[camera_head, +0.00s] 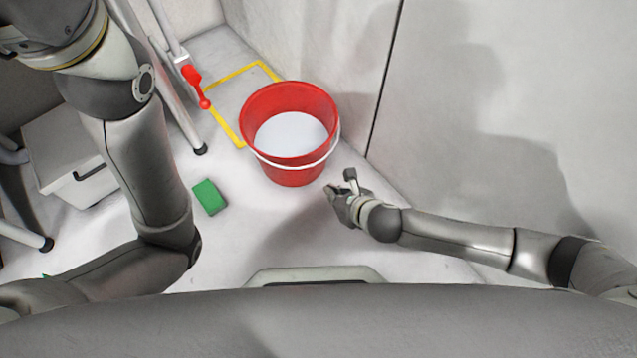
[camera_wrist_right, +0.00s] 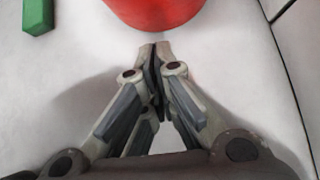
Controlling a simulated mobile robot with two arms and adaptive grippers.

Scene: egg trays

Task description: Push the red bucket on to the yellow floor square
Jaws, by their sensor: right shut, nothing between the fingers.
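A red bucket (camera_head: 297,176) with a white handle and pale contents stands upright on the floor near the wall. A yellow outlined floor square (camera_head: 225,127) lies behind it and to its left. The bucket hides the square's near right part; I cannot tell whether it overlaps the line. My right gripper (camera_head: 333,192) is shut and empty, low at the bucket's near right. In the right wrist view its fingertips (camera_wrist_right: 154,46) point at the bucket's lower side (camera_wrist_right: 158,14), with a small gap. My left arm rises at the left; its gripper is out of frame.
A green block (camera_head: 209,197) lies on the floor left of the bucket. A frame with a red lever (camera_head: 196,87) and metal legs stands left of the square. A white box (camera_head: 75,165) is at the far left. The wall (camera_head: 480,110) runs close along the right.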

